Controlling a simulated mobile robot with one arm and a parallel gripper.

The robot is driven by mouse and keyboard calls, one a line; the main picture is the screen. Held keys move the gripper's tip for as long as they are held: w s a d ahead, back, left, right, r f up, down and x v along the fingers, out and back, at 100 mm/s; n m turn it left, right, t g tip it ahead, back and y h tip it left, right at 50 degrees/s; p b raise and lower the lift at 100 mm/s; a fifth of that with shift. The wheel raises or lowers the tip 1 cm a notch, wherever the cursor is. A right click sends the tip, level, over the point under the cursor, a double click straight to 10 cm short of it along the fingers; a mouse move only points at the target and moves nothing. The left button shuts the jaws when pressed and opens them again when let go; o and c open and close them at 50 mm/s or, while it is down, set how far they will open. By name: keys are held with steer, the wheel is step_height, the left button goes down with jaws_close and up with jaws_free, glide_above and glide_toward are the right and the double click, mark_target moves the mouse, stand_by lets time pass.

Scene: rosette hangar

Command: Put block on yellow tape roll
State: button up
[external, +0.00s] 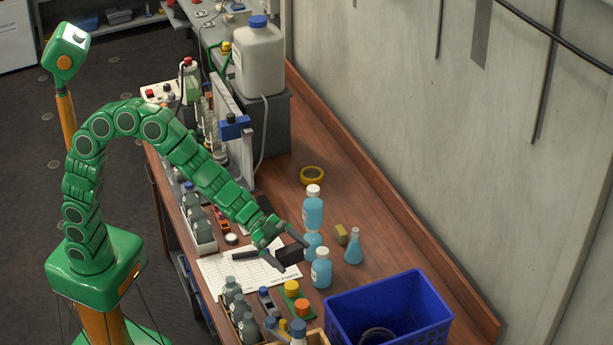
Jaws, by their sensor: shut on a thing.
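The yellow tape roll (312,183) lies flat on the wooden bench, towards the back wall, with its hole facing up. My gripper (286,255) is low over the white printed sheet, nearer the camera than the roll. It is shut on a dark, nearly black block (292,254), which shows between its dark fingers. I cannot tell whether the block touches the sheet. A small olive-yellow block (341,234) lies on the bench to the right, apart from my gripper.
Bottles of blue liquid (321,269) and a blue flask (354,247) stand just right of my gripper. A blue crate (388,312) is at the front right. Grey bottles (233,291) stand in front. The bench around the tape roll is mostly clear.

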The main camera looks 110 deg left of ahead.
steer(key=w+a+r+n+y, duration=0.1)
steer(key=a+n+y, duration=0.1)
steer(key=a, duration=1.1)
steer(key=w+a+r+n+y, duration=0.2)
steer(key=a+n+y, duration=0.1)
steer(key=a, duration=1)
steer(key=shift+r+y, duration=0.15)
steer(key=shift+y, duration=0.15)
steer(key=s+a+n+y, duration=0.1)
steer(key=s+a, duration=0.1)
steer(key=a, duration=0.6)
steer(key=s+a+f+n+g+y, duration=0.1)
steer(key=s+a+n+y, duration=0.1)
steer(key=a, duration=0.6)
steer(key=shift+s, duration=0.25)
steer(key=n+g+y, duration=0.6)
steer(key=n+g, duration=0.1)
steer(key=n, duration=0.2)
glide_above(312, 176)
steer(key=d, duration=0.1)
step_height(312, 176, down, 19)
steer(key=shift+w+f, duration=0.2)
steer(key=shift+f, duration=2.25)
